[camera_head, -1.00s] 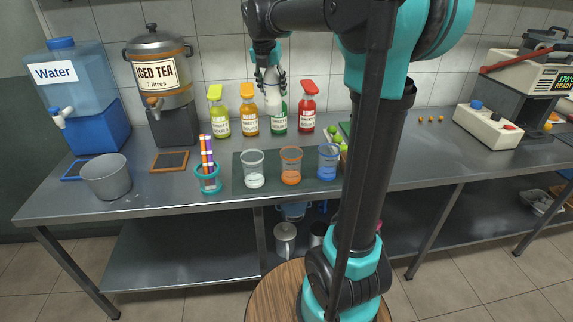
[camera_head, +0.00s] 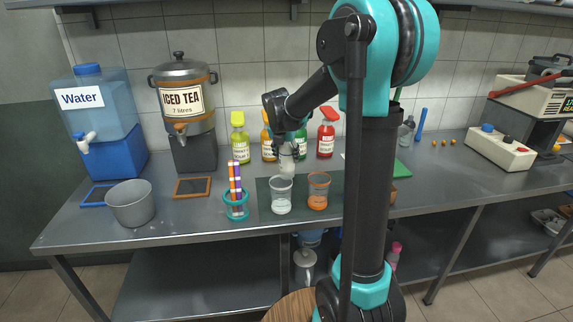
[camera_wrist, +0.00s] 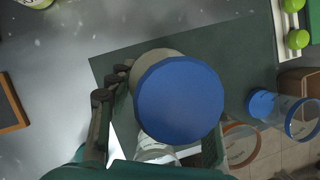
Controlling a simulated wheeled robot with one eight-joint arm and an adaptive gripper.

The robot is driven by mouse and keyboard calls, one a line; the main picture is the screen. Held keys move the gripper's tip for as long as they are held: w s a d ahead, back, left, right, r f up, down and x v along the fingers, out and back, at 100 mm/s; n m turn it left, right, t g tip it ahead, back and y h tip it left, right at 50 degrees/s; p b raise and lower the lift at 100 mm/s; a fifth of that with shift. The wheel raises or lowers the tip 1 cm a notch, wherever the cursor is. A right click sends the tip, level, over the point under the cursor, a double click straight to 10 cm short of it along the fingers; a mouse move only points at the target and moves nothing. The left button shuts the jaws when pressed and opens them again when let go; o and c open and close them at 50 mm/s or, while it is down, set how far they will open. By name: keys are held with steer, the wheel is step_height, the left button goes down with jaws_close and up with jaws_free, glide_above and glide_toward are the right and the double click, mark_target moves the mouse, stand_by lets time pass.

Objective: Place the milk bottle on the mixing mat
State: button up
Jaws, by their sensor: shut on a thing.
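My gripper (camera_head: 287,146) is shut around the milk bottle, a white bottle (camera_head: 287,167) that is upright behind the cup with white contents. In the wrist view its round blue cap (camera_wrist: 180,100) faces the camera, and dark finger links (camera_wrist: 104,100) show beside it. The dark green mixing mat (camera_head: 266,207) lies on the steel counter, and it also shows in the wrist view (camera_wrist: 225,48). The bottle appears over the mat's back part. I cannot tell whether its base touches the mat, because the cup hides it.
On the mat stand a cup with white contents (camera_head: 281,202) and an orange cup (camera_head: 318,190). A blue cup (camera_wrist: 298,115) is hidden by my arm in the head view. The pen holder (camera_head: 236,207) is left of the mat. Coloured bottles (camera_head: 326,135) stand behind.

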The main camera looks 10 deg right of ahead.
mark_target(287, 164)
steer(key=shift+f, duration=1.9)
steer(key=o, duration=1.5)
steer(key=shift+f, duration=0.1)
steer(key=v, duration=1.2)
